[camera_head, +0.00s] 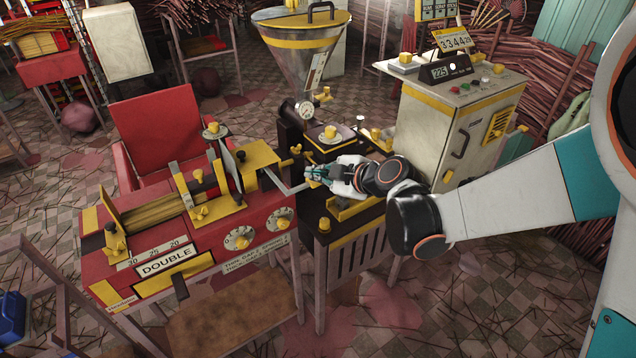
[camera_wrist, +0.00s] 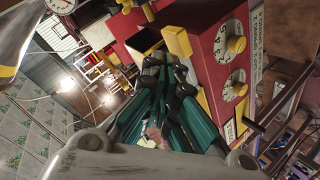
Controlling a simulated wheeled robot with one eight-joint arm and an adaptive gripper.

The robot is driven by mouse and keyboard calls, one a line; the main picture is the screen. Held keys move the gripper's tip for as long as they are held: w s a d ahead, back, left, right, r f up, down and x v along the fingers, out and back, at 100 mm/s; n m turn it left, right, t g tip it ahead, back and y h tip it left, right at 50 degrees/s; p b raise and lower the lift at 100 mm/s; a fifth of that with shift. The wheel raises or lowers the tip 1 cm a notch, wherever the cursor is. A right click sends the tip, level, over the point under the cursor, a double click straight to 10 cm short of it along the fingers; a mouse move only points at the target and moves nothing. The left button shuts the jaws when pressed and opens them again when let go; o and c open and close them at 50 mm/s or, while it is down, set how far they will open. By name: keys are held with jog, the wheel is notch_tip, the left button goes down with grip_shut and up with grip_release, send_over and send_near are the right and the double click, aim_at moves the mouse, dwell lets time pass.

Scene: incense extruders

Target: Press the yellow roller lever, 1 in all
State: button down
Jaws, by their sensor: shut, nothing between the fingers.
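My gripper (camera_head: 313,174) is shut and empty, with its teal fingers together beside the right end of the red machine (camera_head: 215,240). In the wrist view my gripper (camera_wrist: 165,70) points at a yellow block (camera_wrist: 177,40) on that machine's edge. A bent grey rod (camera_head: 287,187) runs from the red machine's yellow end plate (camera_head: 258,160) toward my fingertips; I cannot tell whether they touch it. A small yellow piece (camera_head: 296,150) stands just behind my gripper. Several yellow knobs and parts are in view, and I cannot tell for sure which is the roller lever.
A dark machine with a steel hopper (camera_head: 301,62) and gauge (camera_head: 304,109) stands behind my gripper. A beige control cabinet (camera_head: 455,120) stands to the right, near my arm.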

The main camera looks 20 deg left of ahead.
aim_at(309, 181)
jog(key=shift+f, duration=0.1)
jog(key=shift+f+b, duration=0.3)
jog(key=shift+b, duration=0.05)
jog(key=shift+w+a+f+b, duration=0.15)
jog(key=shift+f+b, duration=0.1)
jog(key=shift+f, duration=0.3)
jog(key=shift+w+a+f+b, duration=0.1)
jog(key=shift+a+f+b, duration=0.1)
jog(key=shift+f, duration=0.3)
dwell(1.3)
jog(key=shift+d+r, duration=0.1)
jog(key=shift+r, duration=0.05)
dwell(0.5)
jog(key=shift+s+d+r+p, duration=0.15)
jog(key=shift+r+p, duration=0.35)
jog(key=shift+r, duration=0.2)
jog(key=shift+s+d+r+p, duration=0.1)
jog(key=shift+d+r+p, duration=0.05)
jog(key=shift+r+p, duration=0.4)
jog(key=shift+r, duration=0.15)
jog(key=r+p, duration=0.2)
jog(key=r, duration=0.1)
jog(key=s+d+r+p, duration=0.1)
jog(key=shift+r, duration=0.35)
